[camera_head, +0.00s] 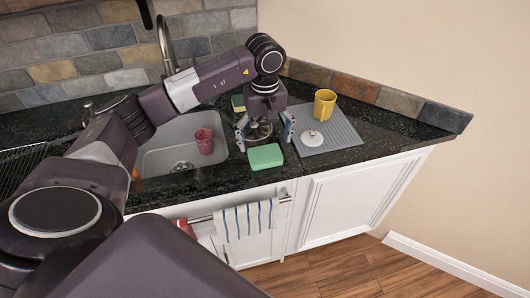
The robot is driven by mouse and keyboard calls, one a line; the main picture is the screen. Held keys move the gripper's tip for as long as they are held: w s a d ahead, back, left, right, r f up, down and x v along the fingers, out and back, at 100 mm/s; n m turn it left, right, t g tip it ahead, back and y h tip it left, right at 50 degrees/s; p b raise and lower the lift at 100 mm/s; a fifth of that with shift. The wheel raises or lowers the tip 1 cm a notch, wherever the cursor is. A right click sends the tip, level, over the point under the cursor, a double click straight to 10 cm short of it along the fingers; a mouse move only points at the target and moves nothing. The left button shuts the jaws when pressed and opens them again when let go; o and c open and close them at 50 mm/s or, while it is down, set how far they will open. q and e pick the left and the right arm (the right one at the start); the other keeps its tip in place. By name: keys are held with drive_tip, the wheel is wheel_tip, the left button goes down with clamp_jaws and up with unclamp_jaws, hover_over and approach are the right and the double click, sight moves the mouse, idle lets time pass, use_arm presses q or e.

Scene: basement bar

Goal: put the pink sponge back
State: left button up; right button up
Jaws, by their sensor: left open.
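No pink sponge shows in the camera_head view. A green sponge (265,157) lies at the front edge of the dark counter, right of the sink (153,160). A second green sponge (238,103) with a yellowish side is behind my left gripper, near the sink's back right corner. My left gripper (264,136) points down over the counter just behind the front green sponge, its fingers spread. A round metal shape shows between the fingers; I cannot tell whether it is a separate thing. My right gripper is not in view.
A reddish-pink cup (204,141) stands in the sink. A grey ribbed mat (343,138) on the right holds a yellow mug (325,104) and a white lid-like piece (312,138). A faucet (166,45) rises behind the sink. A striped towel (248,219) hangs below.

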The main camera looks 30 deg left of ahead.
sight(265, 153)
use_arm(q)
wheel_tip(265, 153, up, 7)
drive_tip(key=b, duration=0.1)
idle(0.6)
